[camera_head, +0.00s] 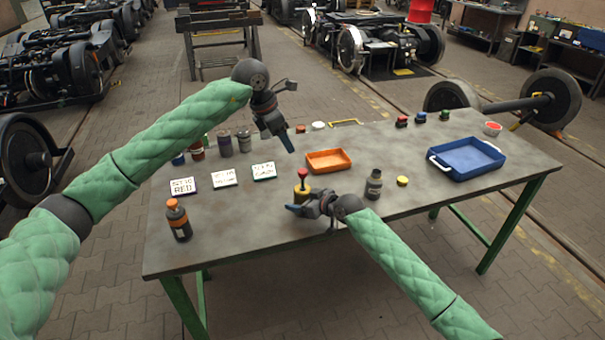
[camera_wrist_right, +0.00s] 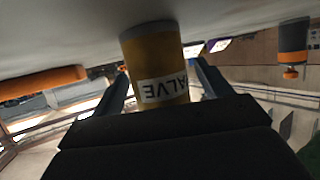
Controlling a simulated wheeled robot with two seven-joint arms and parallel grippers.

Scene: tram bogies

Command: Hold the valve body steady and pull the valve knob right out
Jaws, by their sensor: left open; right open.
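The valve stands upright on the table, with a yellow valve body (camera_head: 302,193) and a red valve knob (camera_head: 303,173) on top. My right gripper (camera_head: 298,208) is low at the valve's near side and open. In the right wrist view, which is upside down, its two fingers stand on either side of the yellow body (camera_wrist_right: 158,62), which bears a "VALVE" label; no clear contact shows. The knob is out of that view. My left gripper (camera_head: 287,142) is open and empty, in the air above and left of the knob, fingers pointing down.
An orange tray (camera_head: 328,168) lies just behind the valve. A dark bottle (camera_head: 374,185) and a yellow disc (camera_head: 402,181) stand to its right, near a blue tray (camera_head: 432,166). Label cards (camera_head: 225,178) and an orange-capped bottle (camera_head: 178,220) are at left. The table's front edge is close to my right arm.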

